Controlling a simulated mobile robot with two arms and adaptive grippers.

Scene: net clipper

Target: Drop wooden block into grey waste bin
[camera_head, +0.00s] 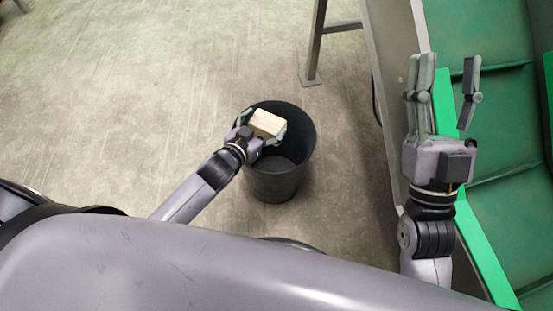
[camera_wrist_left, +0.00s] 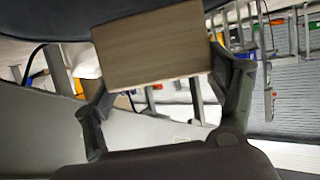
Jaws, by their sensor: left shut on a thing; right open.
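The wooden block (camera_head: 267,123) is pale and box-shaped. My left gripper (camera_head: 263,130) is shut on it and holds it over the mouth of the dark grey waste bin (camera_head: 277,186). The bin stands upright on the floor, and part of its inside shows below the block. In the left wrist view the block (camera_wrist_left: 152,48) sits between the two fingers of my left gripper (camera_wrist_left: 165,85). My right gripper (camera_head: 447,88) is open and empty, at the right over the green conveyor's edge.
A green conveyor (camera_head: 500,130) with a metal side frame (camera_head: 385,60) runs along the right. A metal leg (camera_head: 315,50) stands on the floor behind the bin. The concrete floor (camera_head: 130,100) left of the bin is clear.

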